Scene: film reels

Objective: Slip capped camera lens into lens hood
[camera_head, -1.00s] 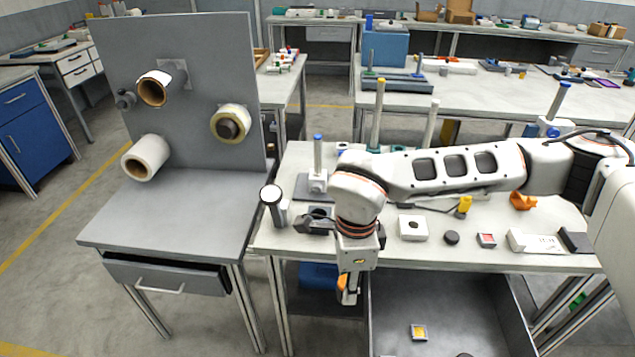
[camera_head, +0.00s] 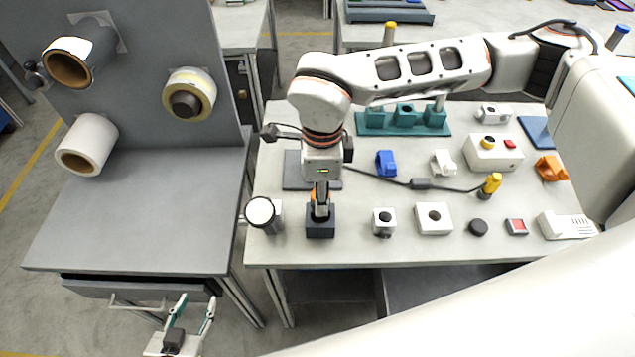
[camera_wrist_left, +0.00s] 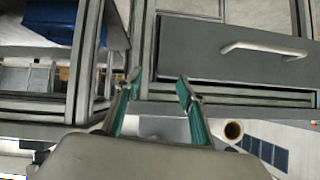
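I cannot tell surely which parts are the capped lens and the hood. A cylinder with a dark rim and pale top (camera_head: 261,212) stands at the bench's left front corner. A small round black puck (camera_head: 478,227) lies toward the front right.
A desk with a grey upright panel (camera_head: 150,130) carrying several rolls stands at left. Its drawer handle shows in the left wrist view (camera_wrist_left: 265,46). The bench holds a blue bracket (camera_head: 386,163), a control box (camera_head: 492,154) and an orange piece (camera_head: 550,167). The desk top is clear.

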